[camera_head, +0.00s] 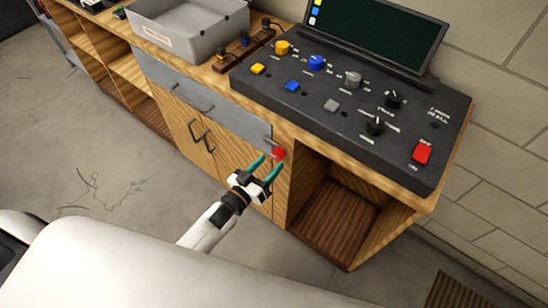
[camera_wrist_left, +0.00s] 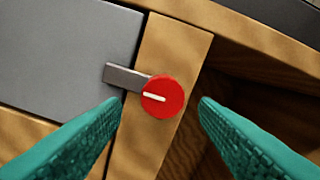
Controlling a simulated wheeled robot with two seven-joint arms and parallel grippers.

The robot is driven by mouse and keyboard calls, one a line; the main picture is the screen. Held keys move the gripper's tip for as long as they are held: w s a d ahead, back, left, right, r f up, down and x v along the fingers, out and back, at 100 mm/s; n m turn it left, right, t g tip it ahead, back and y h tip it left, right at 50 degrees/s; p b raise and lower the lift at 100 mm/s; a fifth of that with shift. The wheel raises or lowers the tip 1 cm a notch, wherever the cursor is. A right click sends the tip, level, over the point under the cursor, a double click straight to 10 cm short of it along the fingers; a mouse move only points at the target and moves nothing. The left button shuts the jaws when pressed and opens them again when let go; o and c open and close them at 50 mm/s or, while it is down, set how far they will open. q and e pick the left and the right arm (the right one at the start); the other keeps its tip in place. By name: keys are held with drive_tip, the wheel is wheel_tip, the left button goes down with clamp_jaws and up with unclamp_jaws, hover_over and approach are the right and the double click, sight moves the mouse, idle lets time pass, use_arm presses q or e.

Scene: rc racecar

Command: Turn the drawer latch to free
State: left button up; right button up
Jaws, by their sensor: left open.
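The drawer latch (camera_head: 278,153) is a round red knob on the wooden post right of the grey drawer (camera_head: 222,113). In the left wrist view the red latch (camera_wrist_left: 163,97) has a white line lying nearly level, and a grey bar (camera_wrist_left: 122,76) runs from it over the drawer front's edge. My left gripper (camera_head: 268,162) is open, its teal fingers pointing at the latch. In the left wrist view the fingertips (camera_wrist_left: 160,103) stand on either side of the knob with gaps; I cannot tell whether they reach its depth. My right gripper is not in view.
A control panel (camera_head: 350,125) with coloured knobs and buttons sits on the bench top above the latch. A grey bin (camera_head: 188,30) stands at the back left. An open wooden shelf (camera_head: 335,215) is right of the latch, and cupboard doors (camera_head: 200,145) are below the drawer.

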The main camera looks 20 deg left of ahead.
sight(276, 158)
use_arm(q)
drive_tip(key=shift+x, duration=1.2)
drive_tip(key=shift+w+d, duration=0.3)
drive_tip(key=shift+w, duration=0.05)
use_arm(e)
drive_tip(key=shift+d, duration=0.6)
use_arm(q)
drive_tip(key=c, duration=1)
